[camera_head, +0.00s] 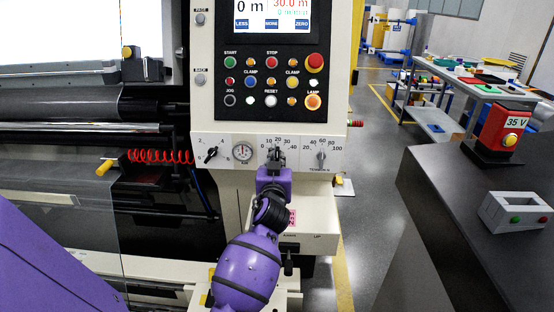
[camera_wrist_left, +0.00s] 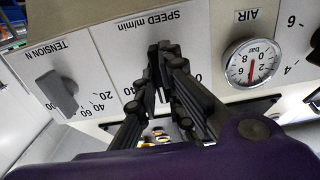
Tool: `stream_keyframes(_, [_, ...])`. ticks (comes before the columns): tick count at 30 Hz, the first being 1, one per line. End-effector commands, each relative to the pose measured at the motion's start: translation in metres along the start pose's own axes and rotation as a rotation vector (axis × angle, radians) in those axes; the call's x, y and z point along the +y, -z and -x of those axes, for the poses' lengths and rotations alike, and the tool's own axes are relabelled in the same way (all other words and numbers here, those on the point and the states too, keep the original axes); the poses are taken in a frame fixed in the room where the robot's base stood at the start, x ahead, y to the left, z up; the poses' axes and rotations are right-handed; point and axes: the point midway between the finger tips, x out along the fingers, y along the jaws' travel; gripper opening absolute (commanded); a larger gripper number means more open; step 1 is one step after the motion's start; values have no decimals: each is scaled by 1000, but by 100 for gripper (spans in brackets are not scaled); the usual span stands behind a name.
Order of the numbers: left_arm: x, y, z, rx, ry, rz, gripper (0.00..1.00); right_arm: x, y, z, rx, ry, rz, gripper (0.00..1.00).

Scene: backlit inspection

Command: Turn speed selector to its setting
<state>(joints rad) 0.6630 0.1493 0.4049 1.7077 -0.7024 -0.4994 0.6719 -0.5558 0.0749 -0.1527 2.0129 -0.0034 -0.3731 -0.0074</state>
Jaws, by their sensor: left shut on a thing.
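The speed selector sits in the middle of the light control strip, under a printed scale from 0 to 40. Its knob is mostly hidden between my fingers, and I cannot read its pointer. My left gripper (camera_head: 277,161) reaches up to it from below and is shut on it. In the left wrist view, the dark fingers (camera_wrist_left: 166,62) close in below the "SPEED m/min" label (camera_wrist_left: 149,22). My right gripper is not in view.
The tension knob (camera_head: 320,156) is just right of the speed selector, and the air gauge (camera_head: 242,152) just left. Another selector (camera_head: 211,154) is farther left. Above are the button panel (camera_head: 271,92) and display (camera_head: 270,14). A dark table (camera_head: 450,215) stands at right.

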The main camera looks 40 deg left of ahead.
Motion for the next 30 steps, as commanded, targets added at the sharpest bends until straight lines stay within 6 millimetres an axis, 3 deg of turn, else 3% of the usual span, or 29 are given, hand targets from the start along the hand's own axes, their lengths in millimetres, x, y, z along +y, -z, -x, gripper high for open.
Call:
stream_keyframes(8, [0,0,0,0,0,0,0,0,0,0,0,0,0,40])
stream_keyframes(9, [0,0,0,0,0,0,14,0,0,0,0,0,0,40])
stream_keyframes(12, [0,0,0,0,0,0,27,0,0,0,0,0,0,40])
stream_keyframes(23, [0,0,3,0,0,1,27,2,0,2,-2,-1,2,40])
stream_keyframes(30, [0,-1,41,-1,-1,2,27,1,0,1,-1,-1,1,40])
